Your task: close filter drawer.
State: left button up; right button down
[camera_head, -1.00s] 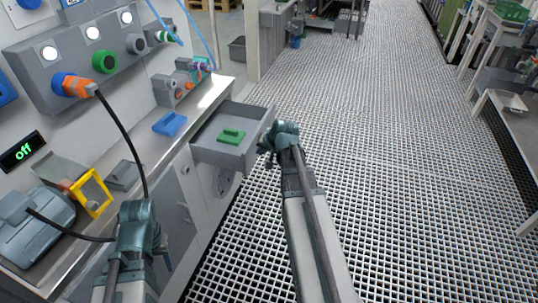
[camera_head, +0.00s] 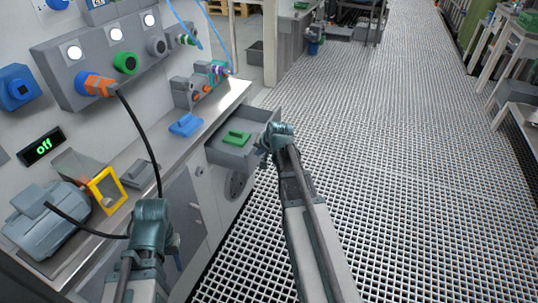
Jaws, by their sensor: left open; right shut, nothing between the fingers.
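The grey filter drawer (camera_head: 225,154) stands open out of the bench front, below the counter's far end. A green block with a handle (camera_head: 237,139) lies inside it. My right gripper (camera_head: 264,150) is shut and empty, at the drawer's outer front panel on its right side; I cannot tell whether it touches the panel. My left gripper (camera_head: 172,243) is beside the cabinet front at lower left, well short of the drawer. Its fingers are small and partly hidden by the wrist.
The counter (camera_head: 160,157) carries a blue block (camera_head: 186,125), a yellow frame (camera_head: 106,190) and a grey motor-like unit (camera_head: 45,222). A black cable (camera_head: 146,137) hangs from an orange plug (camera_head: 95,85). The grated floor (camera_head: 375,140) to the right is clear.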

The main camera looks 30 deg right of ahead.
jog(key=w+a, duration=0.3)
jog(key=w, duration=0.1)
jog(key=w+a, duration=0.3)
jog(key=w, duration=0.1)
jog(key=w+a, duration=0.4)
jog(key=shift+a, duration=0.1)
jog(key=shift+w+a, duration=0.1)
jog(key=shift+w+r, duration=0.1)
jog(key=shift+s+d, duration=0.2)
jog(key=shift+s, duration=0.25)
jog(key=shift+s+d, duration=0.85)
jog(key=shift+s, duration=0.25)
pick_arm(q)
notch_tip(320, 180, up, 8)
jog(key=d+p, duration=0.1)
jog(key=p, duration=0.7)
jog(key=shift+s+d, duration=0.15)
jog(key=shift+d, duration=0.05)
pick_arm(e)
jog(key=v, duration=1)
jog(key=shift+s+d, duration=0.25)
jog(key=shift+d, duration=0.15)
